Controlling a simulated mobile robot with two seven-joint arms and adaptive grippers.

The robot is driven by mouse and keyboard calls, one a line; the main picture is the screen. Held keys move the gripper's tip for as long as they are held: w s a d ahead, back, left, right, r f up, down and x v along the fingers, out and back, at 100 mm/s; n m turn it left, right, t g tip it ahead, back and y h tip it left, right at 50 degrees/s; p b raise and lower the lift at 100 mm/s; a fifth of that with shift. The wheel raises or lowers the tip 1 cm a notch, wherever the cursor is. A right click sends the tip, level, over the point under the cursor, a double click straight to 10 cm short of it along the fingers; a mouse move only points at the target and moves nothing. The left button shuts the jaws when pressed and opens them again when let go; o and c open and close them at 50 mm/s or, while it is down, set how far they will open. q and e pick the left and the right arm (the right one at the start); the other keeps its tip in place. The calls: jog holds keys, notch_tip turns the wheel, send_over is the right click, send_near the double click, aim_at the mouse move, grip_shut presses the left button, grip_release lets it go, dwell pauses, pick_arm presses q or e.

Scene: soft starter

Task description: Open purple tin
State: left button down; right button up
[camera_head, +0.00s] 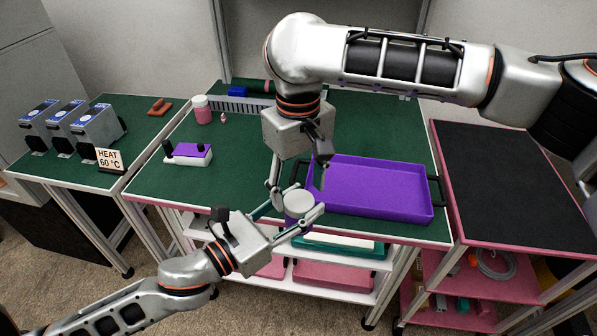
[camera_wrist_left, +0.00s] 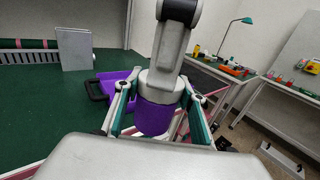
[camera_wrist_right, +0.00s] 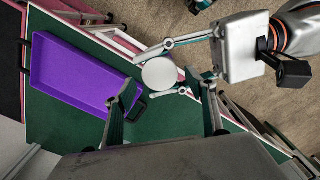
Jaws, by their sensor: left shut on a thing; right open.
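My left gripper (camera_head: 302,205) is shut on the tin, with a finger on either side. In the left wrist view the purple body (camera_wrist_left: 153,116) shows between the fingers, with the lid on top. My right gripper (camera_head: 296,190) points down from above with its fingers open. In the right wrist view the lid shows between its spread fingers. Whether they touch the lid cannot be told.
A purple tray (camera_head: 370,187) with dark handles lies right of the tin.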

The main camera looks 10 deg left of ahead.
jog(key=shift+f, duration=1.25)
jog(key=c, duration=1.2)
jog(key=shift+o, duration=0.2)
jog(key=shift+n, duration=1.7)
jog(key=o, duration=1.2)
jog(key=shift+r, duration=0.1)
